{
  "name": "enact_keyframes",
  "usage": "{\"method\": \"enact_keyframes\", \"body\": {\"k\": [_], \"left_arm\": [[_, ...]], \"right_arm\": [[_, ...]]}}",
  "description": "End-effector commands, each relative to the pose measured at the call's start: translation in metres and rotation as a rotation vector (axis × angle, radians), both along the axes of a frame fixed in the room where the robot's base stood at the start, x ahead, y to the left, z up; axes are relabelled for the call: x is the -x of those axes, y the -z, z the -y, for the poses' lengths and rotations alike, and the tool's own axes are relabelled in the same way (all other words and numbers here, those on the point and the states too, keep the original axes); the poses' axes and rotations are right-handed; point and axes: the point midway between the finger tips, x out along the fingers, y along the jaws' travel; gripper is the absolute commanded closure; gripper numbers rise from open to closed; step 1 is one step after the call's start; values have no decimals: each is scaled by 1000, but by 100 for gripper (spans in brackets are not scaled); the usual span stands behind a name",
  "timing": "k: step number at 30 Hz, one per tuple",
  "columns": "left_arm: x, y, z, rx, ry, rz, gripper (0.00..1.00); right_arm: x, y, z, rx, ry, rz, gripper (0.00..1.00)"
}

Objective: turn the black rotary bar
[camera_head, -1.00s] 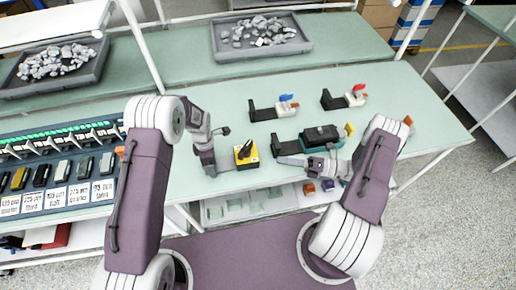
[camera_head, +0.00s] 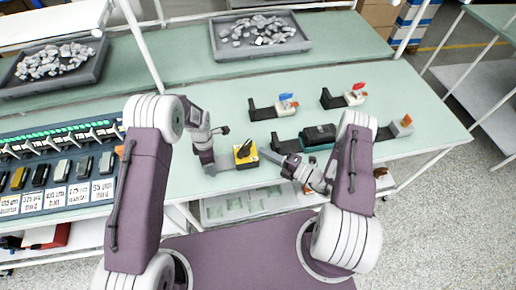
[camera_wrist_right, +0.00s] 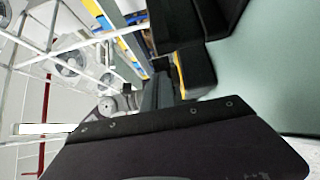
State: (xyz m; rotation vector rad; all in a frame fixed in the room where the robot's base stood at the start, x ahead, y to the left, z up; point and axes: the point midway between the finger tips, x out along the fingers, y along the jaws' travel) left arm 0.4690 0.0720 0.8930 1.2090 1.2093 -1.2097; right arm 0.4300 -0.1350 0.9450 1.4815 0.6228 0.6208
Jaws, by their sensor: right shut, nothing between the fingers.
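The black rotary bar (camera_head: 245,149) sits on top of a yellow switch block (camera_head: 246,160) near the front edge of the green table, in the head view. My right gripper (camera_head: 267,154) is shut and empty, its dark fingertips just right of the yellow block. Whether it touches the block I cannot tell. My left gripper (camera_head: 209,168) hangs down over the table left of the block; its fingers are too small to read. In the right wrist view a dark shape with a yellow edge (camera_wrist_right: 179,76) lies close to my gripper; the bar cannot be made out there.
A black and teal device (camera_head: 319,135) lies behind my right gripper. Fixtures with a blue lever (camera_head: 286,97) and a red lever (camera_head: 357,88) stand further back. A breaker panel (camera_head: 60,165) is at left. Grey trays (camera_head: 262,55) hold grey pieces at the back.

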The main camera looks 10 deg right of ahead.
Motion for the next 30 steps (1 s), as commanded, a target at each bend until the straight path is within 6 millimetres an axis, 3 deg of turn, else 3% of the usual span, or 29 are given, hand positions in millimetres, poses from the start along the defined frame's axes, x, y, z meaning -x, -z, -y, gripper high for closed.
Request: {"method": "enact_keyframes", "body": {"k": [3, 9, 19, 30], "left_arm": [[-1, 0, 0, 1, 0, 1, 92], [0, 0, 0, 1, -1, 1, 92], [0, 0, 0, 1, -1, 1, 92], [0, 0, 0, 0, 1, 0, 92]], "right_arm": [[-13, 0, -15, 1, -5, 1, 100], [-25, 0, -25, 0, -1, 1, 100], [-26, 0, -26, 0, -2, 1, 100], [-39, 0, -24, 1, -136, 2, 100]]}}
